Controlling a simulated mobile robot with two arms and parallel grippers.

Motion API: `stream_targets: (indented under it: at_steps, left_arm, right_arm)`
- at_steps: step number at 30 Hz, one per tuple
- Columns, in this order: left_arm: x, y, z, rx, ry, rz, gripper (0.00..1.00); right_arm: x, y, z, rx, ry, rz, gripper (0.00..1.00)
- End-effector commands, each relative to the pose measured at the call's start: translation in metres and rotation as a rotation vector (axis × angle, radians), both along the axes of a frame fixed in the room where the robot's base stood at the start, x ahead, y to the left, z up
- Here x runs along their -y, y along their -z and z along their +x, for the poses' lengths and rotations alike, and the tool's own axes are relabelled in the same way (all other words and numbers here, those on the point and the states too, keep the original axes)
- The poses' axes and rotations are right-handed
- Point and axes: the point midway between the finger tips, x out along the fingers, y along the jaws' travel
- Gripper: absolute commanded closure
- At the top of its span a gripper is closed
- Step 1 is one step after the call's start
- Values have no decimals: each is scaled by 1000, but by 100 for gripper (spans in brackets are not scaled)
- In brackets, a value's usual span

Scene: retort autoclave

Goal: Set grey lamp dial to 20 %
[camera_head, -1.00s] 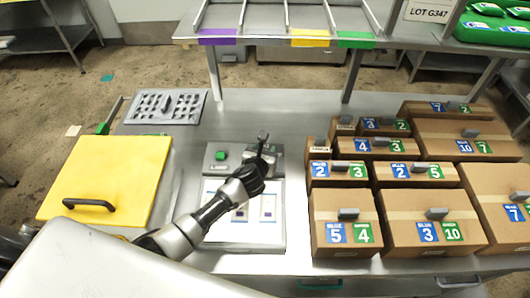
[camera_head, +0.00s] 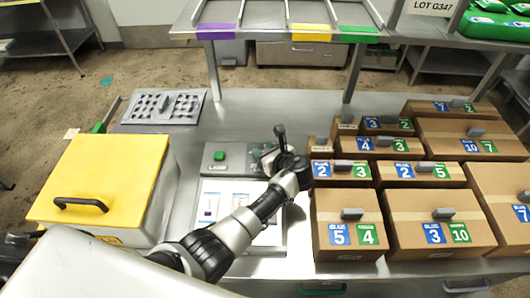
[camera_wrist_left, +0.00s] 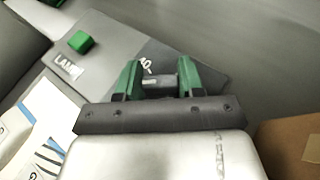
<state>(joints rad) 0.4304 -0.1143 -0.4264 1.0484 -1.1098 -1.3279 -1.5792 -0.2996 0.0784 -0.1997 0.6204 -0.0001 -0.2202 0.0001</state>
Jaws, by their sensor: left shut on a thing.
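The lamp panel (camera_head: 220,157) is a grey box with a green button (camera_head: 220,156). In the left wrist view the button (camera_wrist_left: 80,42) sits by the word LAMP, and a number that looks like 40 (camera_wrist_left: 146,64) shows beside my gripper. The grey lamp dial (camera_wrist_left: 158,80) has a pale line on it and sits between the green fingers of my left gripper (camera_wrist_left: 158,76), which is shut on it. In the head view my left gripper (camera_head: 268,152) is over the panel's right part and mostly hides the dial. The dial's exact setting cannot be read. My right gripper is not in view.
Cardboard boxes (camera_head: 347,207) with numbered labels stand close to the right of my left wrist. A yellow lid (camera_head: 105,180) with a black handle is at the left. A grey perforated plate (camera_head: 163,107) lies behind it. The steel bench (camera_head: 285,108) is clear behind the panel.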

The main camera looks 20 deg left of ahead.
Motion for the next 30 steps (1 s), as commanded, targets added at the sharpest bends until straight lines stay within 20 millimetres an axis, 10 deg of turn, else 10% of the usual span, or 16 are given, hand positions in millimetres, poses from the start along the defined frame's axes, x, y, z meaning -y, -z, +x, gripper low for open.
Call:
stream_targets:
  at_steps: [26, 27, 30]
  left_arm:
    - [0, 1, 0, -2, -168, -4, 85]
    - [0, 1, 0, -2, -168, -4, 60]
    - [0, 1, 0, -2, -168, -3, 45]
  right_arm:
    - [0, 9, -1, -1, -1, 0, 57]
    - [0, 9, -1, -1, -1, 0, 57]
    - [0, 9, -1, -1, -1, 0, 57]
